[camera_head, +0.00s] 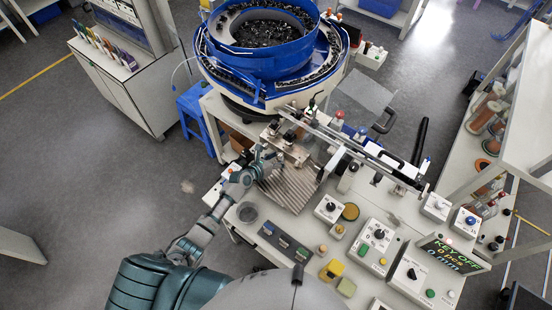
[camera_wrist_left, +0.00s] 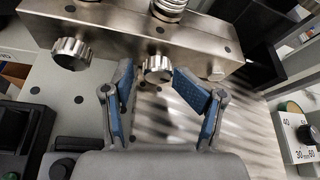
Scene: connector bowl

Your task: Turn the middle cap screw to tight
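In the left wrist view a metal block (camera_wrist_left: 120,30) spans the top, with knurled cap screws on its front face. The middle cap screw (camera_wrist_left: 157,68) sits between the tips of my left gripper (camera_wrist_left: 155,80). The blue-padded fingers are spread on either side of it, with a gap visible on the right; I cannot tell whether the left pad touches. Another knurled cap screw (camera_wrist_left: 72,53) is to the left, and a smaller round end (camera_wrist_left: 215,74) to the right. In the head view my left gripper (camera_head: 258,163) is at the block (camera_head: 286,147), its fingertips too small to judge. My right gripper is not seen.
A ribbed metal plate (camera_head: 290,187) lies just below the block. The blue bowl feeder (camera_head: 265,60) stands behind it. A linear rail (camera_head: 345,140) runs off to the right. Dials and buttons on boxes (camera_head: 375,240) fill the bench's right side.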

